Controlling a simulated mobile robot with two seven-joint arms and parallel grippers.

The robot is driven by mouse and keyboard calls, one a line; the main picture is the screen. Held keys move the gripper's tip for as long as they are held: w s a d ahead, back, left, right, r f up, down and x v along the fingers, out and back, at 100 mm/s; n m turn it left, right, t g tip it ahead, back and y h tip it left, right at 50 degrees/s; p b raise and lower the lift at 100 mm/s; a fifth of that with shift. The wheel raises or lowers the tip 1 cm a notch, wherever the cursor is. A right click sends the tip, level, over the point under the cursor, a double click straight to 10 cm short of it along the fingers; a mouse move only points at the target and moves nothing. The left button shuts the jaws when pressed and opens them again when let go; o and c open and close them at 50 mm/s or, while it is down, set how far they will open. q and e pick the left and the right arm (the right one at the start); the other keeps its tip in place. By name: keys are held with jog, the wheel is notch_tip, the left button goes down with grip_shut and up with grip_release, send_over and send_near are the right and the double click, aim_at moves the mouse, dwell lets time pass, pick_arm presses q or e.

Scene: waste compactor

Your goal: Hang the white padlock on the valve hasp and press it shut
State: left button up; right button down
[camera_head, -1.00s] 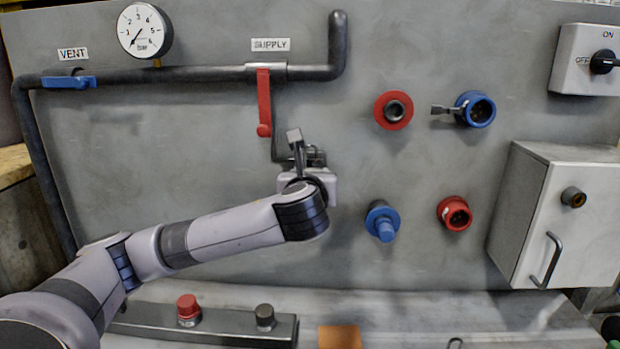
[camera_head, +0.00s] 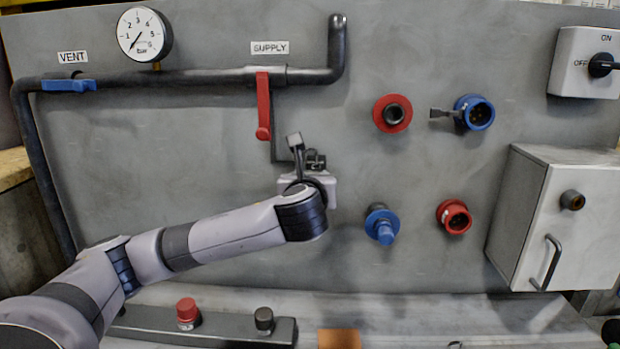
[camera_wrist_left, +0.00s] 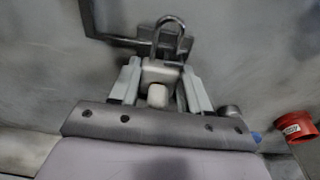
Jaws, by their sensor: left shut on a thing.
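My left gripper (camera_head: 312,176) is in front of the grey panel, below the red SUPPLY valve handle (camera_head: 263,108), which hangs straight down. In the left wrist view the gripper (camera_wrist_left: 160,82) is shut on the white padlock (camera_wrist_left: 157,72), one finger on each side of its body. The padlock's grey shackle (camera_wrist_left: 169,28) points up. It overlaps a dark hasp bracket (camera_wrist_left: 124,42) behind it. I cannot tell whether the shackle passes through the hasp or whether it is latched. In the head view the gripper and wrist mostly hide the padlock. My right gripper is not in view.
Red and blue sockets (camera_head: 392,113) stick out of the panel to the right. A grey cabinet (camera_head: 530,220) stands farther right. A black pipe (camera_head: 190,76) runs above. Below is a button box (camera_head: 215,328). The panel left of my gripper is bare.

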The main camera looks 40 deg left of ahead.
pick_arm(q)
jog(key=o, duration=1)
jog(key=shift+f, duration=0.1)
jog(key=shift+c, duration=0.3)
jog(key=shift+s, duration=0.1)
jog(key=v, duration=0.6)
jog(key=shift+s+d, duration=0.3)
